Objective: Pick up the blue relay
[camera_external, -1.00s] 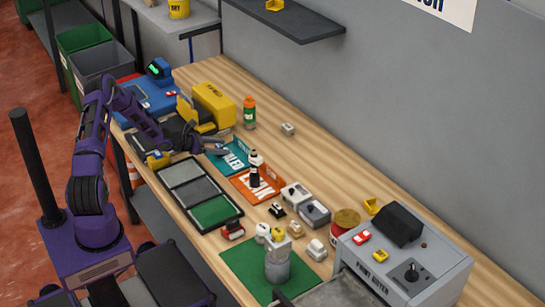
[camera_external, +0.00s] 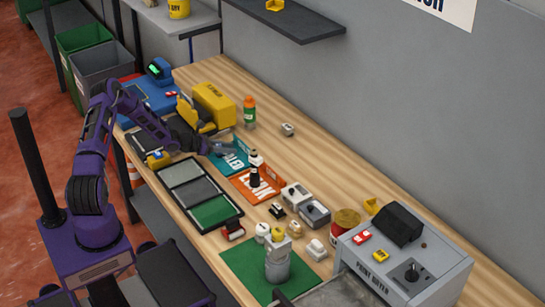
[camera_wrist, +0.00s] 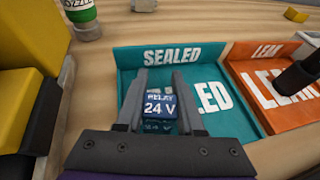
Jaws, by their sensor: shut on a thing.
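The blue relay (camera_wrist: 160,105), a small block marked "RELAY 24 V", sits between the two grey fingers of my gripper (camera_wrist: 158,100) in the wrist view. The fingers are shut on its sides. Behind and below it is the teal tray (camera_wrist: 128,57) marked "SEALED". I cannot tell whether the relay touches the tray floor. In the external view my gripper (camera_external: 217,149) is at the left edge of the teal tray (camera_external: 236,165), and the relay is too small to make out.
An orange tray (camera_wrist: 243,52) marked "LEAK", with a dark bottle over it, is right of the teal tray. A yellow machine (camera_external: 213,104) stands close behind my gripper, near a green bottle (camera_external: 249,113). Grey and green mats (camera_external: 200,194) lie in front. The back right bench is mostly clear.

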